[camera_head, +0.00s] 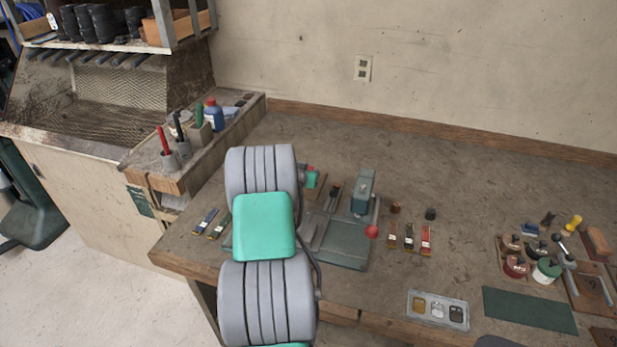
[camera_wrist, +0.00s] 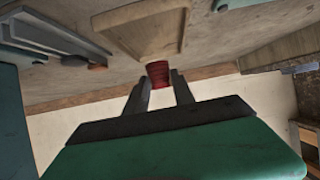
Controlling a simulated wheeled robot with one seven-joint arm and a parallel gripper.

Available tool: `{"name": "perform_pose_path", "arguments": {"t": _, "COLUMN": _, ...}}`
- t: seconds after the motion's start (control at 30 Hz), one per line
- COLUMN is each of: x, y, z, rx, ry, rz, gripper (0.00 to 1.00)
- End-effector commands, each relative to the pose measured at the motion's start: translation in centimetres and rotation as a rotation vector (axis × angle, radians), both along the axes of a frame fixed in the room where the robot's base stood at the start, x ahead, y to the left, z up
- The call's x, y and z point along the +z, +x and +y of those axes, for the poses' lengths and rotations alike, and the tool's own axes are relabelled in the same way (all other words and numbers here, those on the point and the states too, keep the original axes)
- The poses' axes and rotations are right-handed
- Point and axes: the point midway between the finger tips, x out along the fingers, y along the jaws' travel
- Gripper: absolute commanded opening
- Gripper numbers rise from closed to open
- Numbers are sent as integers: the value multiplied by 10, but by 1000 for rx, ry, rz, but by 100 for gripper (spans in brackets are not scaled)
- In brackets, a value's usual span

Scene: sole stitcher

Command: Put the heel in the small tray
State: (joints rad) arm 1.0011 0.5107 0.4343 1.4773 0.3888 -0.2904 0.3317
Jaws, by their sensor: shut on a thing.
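My gripper (camera_wrist: 160,84) shows in the wrist view with its two dark fingers closed on a small dark red, round-sided piece (camera_wrist: 158,69), which I take to be the heel. The piece sits at the fingertips. In the head view my grey and green arm hides most of the gripper; a bit of green and red shows just right of the arm, but I cannot tell for sure what it is. A small grey tray (camera_head: 438,320) with three compartments lies at the bench's front edge; its compartments hold small items.
A grey-green machine (camera_head: 345,240) with a red knob stands right of my arm. Several small tools (camera_head: 409,237), a brown cylinder (camera_head: 396,208) and a dark one (camera_head: 430,213) lie beside it. Jars (camera_head: 515,266) and a green mat (camera_head: 530,311) are at the right. The bench's back is clear.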

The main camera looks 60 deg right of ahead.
Motion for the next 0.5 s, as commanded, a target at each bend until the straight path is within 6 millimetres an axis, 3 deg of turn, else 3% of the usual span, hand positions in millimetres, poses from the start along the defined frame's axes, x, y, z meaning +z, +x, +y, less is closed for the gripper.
{"name": "perform_pose_path", "arguments": {"t": 0.2, "x": -30, "y": 2, "z": -3, "rx": 0, "ry": 3, "rz": 1, "gripper": 0}}
{"name": "perform_pose_path", "arguments": {"t": 0.5, "x": -37, "y": 2, "z": -3, "rx": 0, "ry": 0, "rz": 0, "gripper": 0}}
